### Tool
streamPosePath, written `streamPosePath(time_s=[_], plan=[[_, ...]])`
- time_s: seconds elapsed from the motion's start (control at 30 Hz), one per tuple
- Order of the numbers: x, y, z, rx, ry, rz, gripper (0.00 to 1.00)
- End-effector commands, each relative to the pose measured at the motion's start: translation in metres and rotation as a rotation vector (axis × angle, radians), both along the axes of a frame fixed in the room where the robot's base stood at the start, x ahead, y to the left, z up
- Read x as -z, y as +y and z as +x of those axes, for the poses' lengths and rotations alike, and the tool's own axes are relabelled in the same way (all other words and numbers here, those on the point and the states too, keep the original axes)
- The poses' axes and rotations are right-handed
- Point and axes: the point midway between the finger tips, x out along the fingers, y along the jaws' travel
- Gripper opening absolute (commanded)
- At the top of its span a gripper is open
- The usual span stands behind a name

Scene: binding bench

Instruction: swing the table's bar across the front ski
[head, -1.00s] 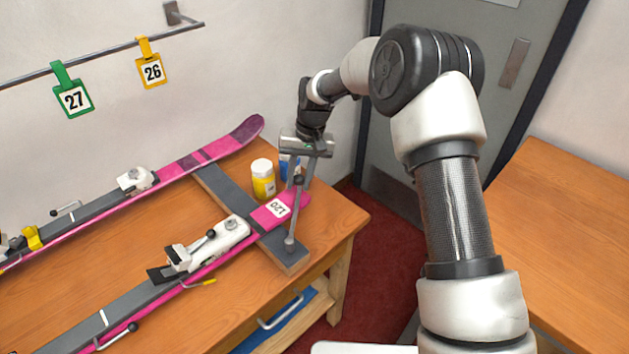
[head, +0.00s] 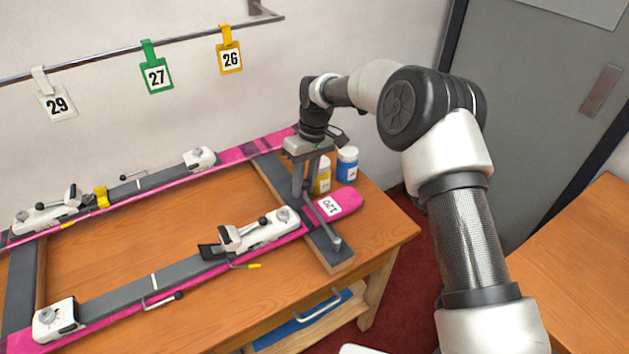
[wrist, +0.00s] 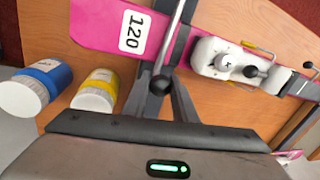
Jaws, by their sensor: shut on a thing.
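The table's bar (head: 322,218) is a thin grey rod on a post at the front right of the bench. It runs from the post back over the front ski (head: 346,202), between the 120 label and the binding (head: 262,230). In the wrist view the bar (wrist: 177,28) also passes over the pink ski (wrist: 95,22). My gripper (head: 304,194) is shut on the bar's dark knob end (wrist: 161,85), just behind the front ski. I cannot tell whether the bar touches the ski.
A yellow jar (head: 322,176) and a blue jar (head: 347,165) stand close behind my gripper. The rear ski (head: 245,150) lies along the back. Tags hang from a wall rail (head: 110,55). The bench (head: 385,235) ends just right of the post.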

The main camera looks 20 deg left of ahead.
Motion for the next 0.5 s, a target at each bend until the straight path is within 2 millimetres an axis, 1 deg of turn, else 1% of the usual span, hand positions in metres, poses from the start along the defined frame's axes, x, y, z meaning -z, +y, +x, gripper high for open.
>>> streamPosePath(time_s=[0.2, 0.5], plan=[[-0.0007, 0.0075, -0.0075, -0.058, 0.0, 0.001, 0.0], [-0.0006, 0.0095, -0.01, -0.073, 0.001, 0.002, 0.0]])
